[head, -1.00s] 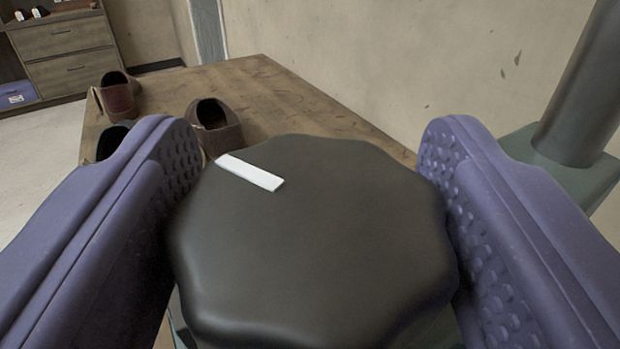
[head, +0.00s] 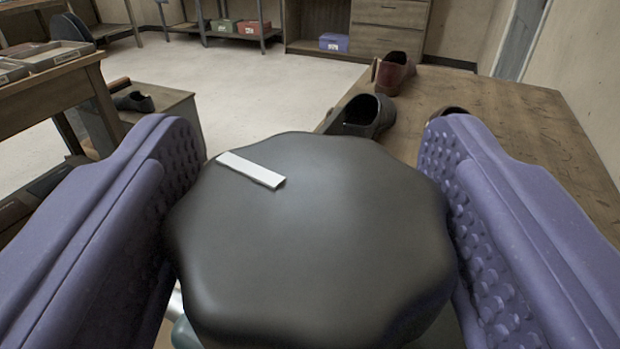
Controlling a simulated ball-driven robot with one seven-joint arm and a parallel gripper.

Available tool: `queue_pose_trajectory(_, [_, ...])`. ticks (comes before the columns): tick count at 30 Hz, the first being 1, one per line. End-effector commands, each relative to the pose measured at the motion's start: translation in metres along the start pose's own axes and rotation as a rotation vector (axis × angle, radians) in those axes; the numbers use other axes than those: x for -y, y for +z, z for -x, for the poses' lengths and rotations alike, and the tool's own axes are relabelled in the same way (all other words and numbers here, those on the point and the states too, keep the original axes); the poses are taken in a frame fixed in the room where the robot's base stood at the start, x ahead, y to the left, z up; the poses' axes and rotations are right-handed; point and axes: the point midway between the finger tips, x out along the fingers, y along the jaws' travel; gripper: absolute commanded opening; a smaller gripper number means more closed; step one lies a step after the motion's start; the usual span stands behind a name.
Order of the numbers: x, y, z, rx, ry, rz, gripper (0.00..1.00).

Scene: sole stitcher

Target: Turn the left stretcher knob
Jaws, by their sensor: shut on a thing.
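A large black lobed knob (head: 315,235) fills the lower middle of the head view. A white mark (head: 251,169) lies on its top, toward the upper left. My gripper (head: 312,225) has two purple padded fingers, one on each side of the knob. The fingers are shut on the knob's rim, and their dimpled inner faces press against it. What lies beneath the knob is mostly hidden.
A wooden table (head: 60,100) stands at the left. Open pale floor (head: 250,95) lies between.

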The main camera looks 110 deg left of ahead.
Motion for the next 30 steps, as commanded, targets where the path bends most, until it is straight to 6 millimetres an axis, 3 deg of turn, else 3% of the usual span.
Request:
queue_pose_trajectory(15, [-0.0011, 0.0012, 0.0003, -0.001, -0.411, 0.002, 0.39])
queue_pose_trajectory(30, [-0.0004, 0.0012, -0.0003, 0.001, -0.548, -0.001, 0.39])
